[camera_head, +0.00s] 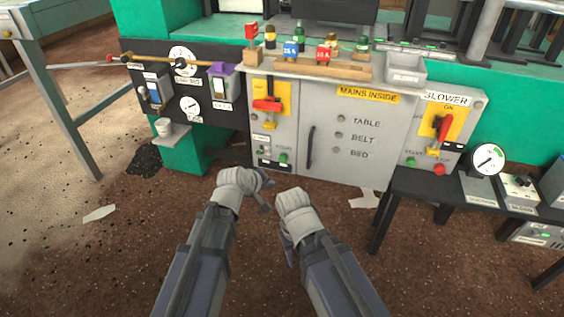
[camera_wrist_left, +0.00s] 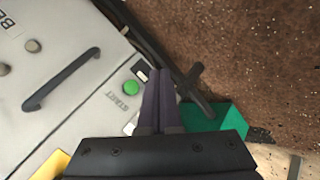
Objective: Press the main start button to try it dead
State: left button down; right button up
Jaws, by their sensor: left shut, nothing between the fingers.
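The main start button is a green button (camera_head: 283,158) low on the grey mains cabinet, below the red-handled switch (camera_head: 267,104) on its yellow plate. In the left wrist view the green button (camera_wrist_left: 131,87) sits by a START label, just left of my fingertips. My left gripper (camera_head: 267,186) is in front of the cabinet, below the button in the head view. In its wrist view my left gripper (camera_wrist_left: 159,72) is shut and empty; I cannot tell how far its tips are from the panel. My right gripper (camera_head: 289,252) hangs lower; its fingers are unclear.
The blower panel (camera_head: 447,100) at right has a red switch handle (camera_head: 443,126), a green start button (camera_head: 411,163) and a red button (camera_head: 439,169). A black table (camera_head: 400,186) with a gauge stands at right. A wooden rack (camera_head: 320,68) with tagged plugs tops the cabinet. Floor before it is mostly clear.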

pick_arm(q)
jog(key=w+d, duration=0.2)
jog(key=w, duration=0.6)
jog(key=shift+w+d, duration=0.15)
jog(key=shift+d, duration=0.2)
dwell(1.8)
jog(key=shift+w+d, duration=0.15)
jog(key=shift+w, duration=0.25)
jog(key=shift+w+d, duration=0.15)
jog(key=shift+w, duration=0.3)
dwell(0.9)
jog(key=shift+s, duration=0.1)
jog(key=shift+s+a, duration=0.3)
jog(key=shift+s, duration=0.5)
jog(key=shift+s+a, duration=0.25)
jog(key=shift+s, duration=0.55)
jog(key=shift+s+a, duration=0.3)
jog(key=shift+s, duration=0.45)
jog(key=shift+s+a, duration=0.25)
jog(key=shift+s, duration=0.55)
